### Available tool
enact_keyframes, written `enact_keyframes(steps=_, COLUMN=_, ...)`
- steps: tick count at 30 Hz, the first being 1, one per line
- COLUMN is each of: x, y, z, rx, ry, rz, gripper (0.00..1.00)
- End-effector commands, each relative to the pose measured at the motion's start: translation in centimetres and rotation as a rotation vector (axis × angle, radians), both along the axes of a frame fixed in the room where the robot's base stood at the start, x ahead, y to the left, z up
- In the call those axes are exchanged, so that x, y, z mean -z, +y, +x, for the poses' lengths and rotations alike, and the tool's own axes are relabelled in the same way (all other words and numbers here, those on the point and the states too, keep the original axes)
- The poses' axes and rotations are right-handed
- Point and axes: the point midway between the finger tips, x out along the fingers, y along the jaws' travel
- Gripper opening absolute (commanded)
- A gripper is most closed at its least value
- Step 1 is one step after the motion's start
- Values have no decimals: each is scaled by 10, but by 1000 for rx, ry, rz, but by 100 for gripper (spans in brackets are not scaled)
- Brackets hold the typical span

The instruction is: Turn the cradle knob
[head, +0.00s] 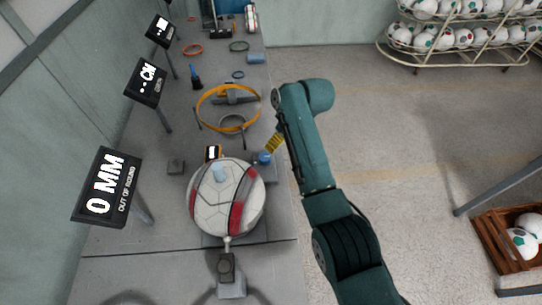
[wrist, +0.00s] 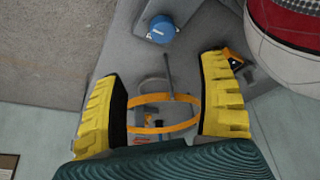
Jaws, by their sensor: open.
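The blue cradle knob (head: 264,158) sits on a grey block at the right side of the ball's cradle. It also shows at the top of the wrist view (wrist: 161,29), with a pale mark on its face. My gripper (head: 273,145) is open and empty, its yellow fingers just above the knob in the head view. In the wrist view my gripper (wrist: 160,68) has its fingers spread wide, and the knob lies beyond the fingertips, apart from them. The white and red ball (head: 212,205) rests in the cradle.
A display reading 0 MM, out of round (head: 105,188), stands left of the ball. An orange ring (head: 201,111) stands further back on the bench. The ball's edge (wrist: 290,45) is close to the right finger in the wrist view.

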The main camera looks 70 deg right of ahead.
Motion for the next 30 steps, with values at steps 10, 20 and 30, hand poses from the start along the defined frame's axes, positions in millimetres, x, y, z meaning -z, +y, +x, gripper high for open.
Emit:
enact_keyframes(steps=10, x=72, y=-6, z=28, rx=-2, ry=2, rz=3, gripper=74)
enact_keyframes(steps=20, x=138, y=-15, z=55, rx=-1, ry=-1, rz=-1, gripper=74)
enact_keyframes(steps=30, x=146, y=-16, z=60, rx=0, ry=-1, rz=0, gripper=74)
